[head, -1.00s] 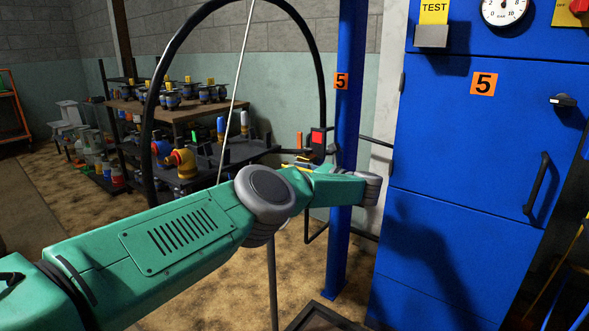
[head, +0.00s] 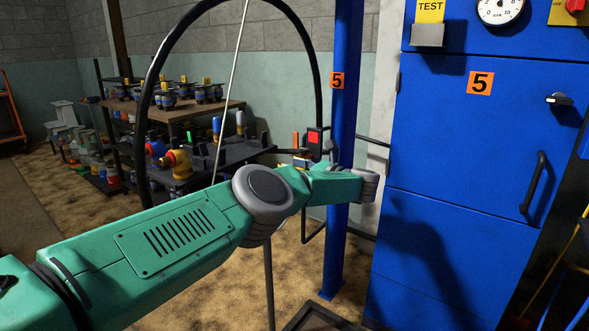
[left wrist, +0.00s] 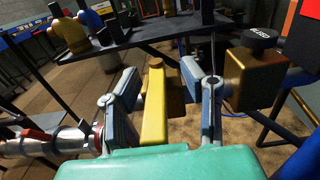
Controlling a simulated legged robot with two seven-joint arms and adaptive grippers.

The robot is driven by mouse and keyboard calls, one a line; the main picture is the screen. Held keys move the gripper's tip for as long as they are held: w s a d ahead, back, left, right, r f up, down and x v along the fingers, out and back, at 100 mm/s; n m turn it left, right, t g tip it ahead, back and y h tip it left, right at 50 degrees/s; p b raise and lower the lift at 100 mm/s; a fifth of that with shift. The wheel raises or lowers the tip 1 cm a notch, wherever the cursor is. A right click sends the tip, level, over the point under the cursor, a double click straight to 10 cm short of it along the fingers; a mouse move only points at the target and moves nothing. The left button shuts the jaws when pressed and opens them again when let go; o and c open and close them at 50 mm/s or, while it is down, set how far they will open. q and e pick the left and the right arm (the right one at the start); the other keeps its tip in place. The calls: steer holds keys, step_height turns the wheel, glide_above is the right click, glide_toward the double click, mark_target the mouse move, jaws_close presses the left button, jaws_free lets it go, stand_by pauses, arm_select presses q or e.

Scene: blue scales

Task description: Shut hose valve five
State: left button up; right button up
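In the left wrist view, a yellow valve lever (left wrist: 153,105) stands between the two fingers of my left gripper (left wrist: 165,88). The fingers are apart; the left finger is close to the lever and a gap shows on its right. I cannot tell whether the left finger touches it. A brass block (left wrist: 252,80) with a lettered black knob (left wrist: 259,40) is just right of the right finger. In the head view my green left arm reaches toward the blue post (head: 343,160) with an orange 5 label (head: 338,80), hiding most of the valve. My right gripper is out of view.
A blue cabinet (head: 480,150) marked 5 stands right of the post. A black hose (head: 160,60) arches over my arm. Behind are shelves (head: 180,110) with fittings. A metal pipe (left wrist: 50,143) lies left of the fingers in the wrist view.

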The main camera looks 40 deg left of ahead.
arm_select(q)
step_height(320, 180, up, 10)
steer(key=shift+w+f, duration=0.15)
steer(key=shift+f, duration=0.05)
stand_by(0.3)
